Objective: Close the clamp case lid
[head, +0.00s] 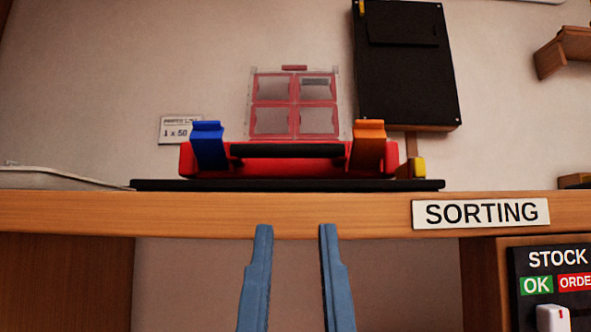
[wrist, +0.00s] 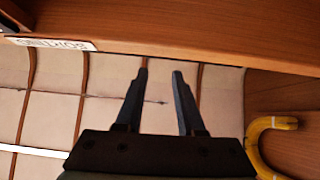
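The clamp case (head: 290,170) is a red box on a black mat (head: 290,185) on the wooden shelf. Its clear lid (head: 294,104), with a red window-like frame, stands raised at the back of the case. A blue clamp (head: 208,147) is at the case's left and an orange clamp (head: 367,146) at its right. My gripper (head: 293,228) is open and empty, in front of the shelf edge and below the case. In the wrist view, the gripper (wrist: 161,73) has its fingers apart with nothing between them. The case is not in the wrist view.
The shelf's front edge (head: 330,214) lies between my gripper and the case. A SORTING label (head: 480,213) is on it. A black panel (head: 406,75) is at the back right. A white cable (head: 60,179) lies left. A yellow handle (wrist: 262,140) shows in the wrist view.

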